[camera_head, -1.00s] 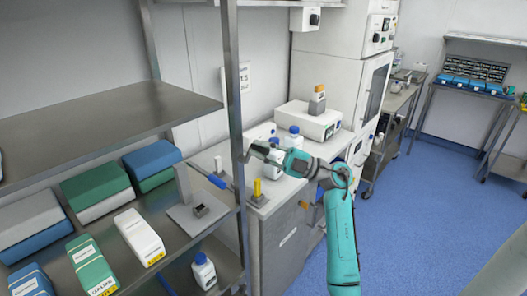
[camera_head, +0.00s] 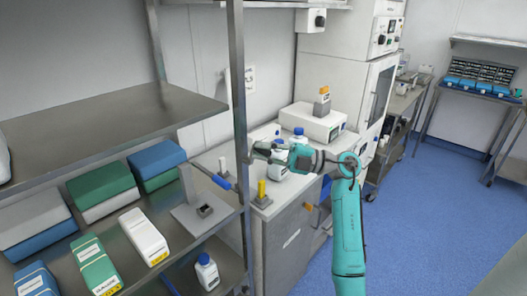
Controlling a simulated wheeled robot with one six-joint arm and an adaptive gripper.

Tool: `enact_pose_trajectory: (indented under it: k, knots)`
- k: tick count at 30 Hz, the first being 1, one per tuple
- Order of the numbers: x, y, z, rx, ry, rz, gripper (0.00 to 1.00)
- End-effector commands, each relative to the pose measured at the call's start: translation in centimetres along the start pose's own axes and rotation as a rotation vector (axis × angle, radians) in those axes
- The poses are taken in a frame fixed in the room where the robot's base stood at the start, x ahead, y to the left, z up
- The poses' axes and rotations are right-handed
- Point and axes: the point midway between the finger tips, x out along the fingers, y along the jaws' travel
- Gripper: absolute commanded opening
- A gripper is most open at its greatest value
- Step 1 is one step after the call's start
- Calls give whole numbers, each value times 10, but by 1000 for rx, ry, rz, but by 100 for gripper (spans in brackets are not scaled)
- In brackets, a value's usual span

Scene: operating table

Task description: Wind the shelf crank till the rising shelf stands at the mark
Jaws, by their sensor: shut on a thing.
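My gripper (camera_head: 258,150) is at the right side of the shelf rack's front upright, at the end of my teal arm. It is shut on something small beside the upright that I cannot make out. A blue-gripped handle (camera_head: 222,183) sticks out on the lower shelf, left of the upright and below my gripper. It may be the crank. Near it stand a grey upright plate (camera_head: 187,184) and a small dark block (camera_head: 205,210) on a metal base. I cannot tell which part is the rising shelf, and I see no clear mark.
White bottles with blue caps (camera_head: 280,163) stand on the counter close behind my gripper. A yellow peg on a grey block (camera_head: 262,189) stands just below. Boxes (camera_head: 102,190) fill the rack's lower shelf, and a bottle (camera_head: 206,272) stands underneath. The blue floor (camera_head: 430,220) is clear at right.

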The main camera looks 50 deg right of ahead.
Motion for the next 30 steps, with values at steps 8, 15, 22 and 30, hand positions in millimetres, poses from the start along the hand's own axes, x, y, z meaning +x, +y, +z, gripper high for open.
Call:
enact_pose_trajectory:
  k: [8, 15, 22, 30]
  knots:
    - [0, 0, 0, 1, 1, 0, 43]
    - [-4, 0, 0, 1, -1, 0, 43]
    - [-38, 0, 1, 1, -4, 2, 43]
    - [-90, 0, 1, 2, -2, 1, 43]
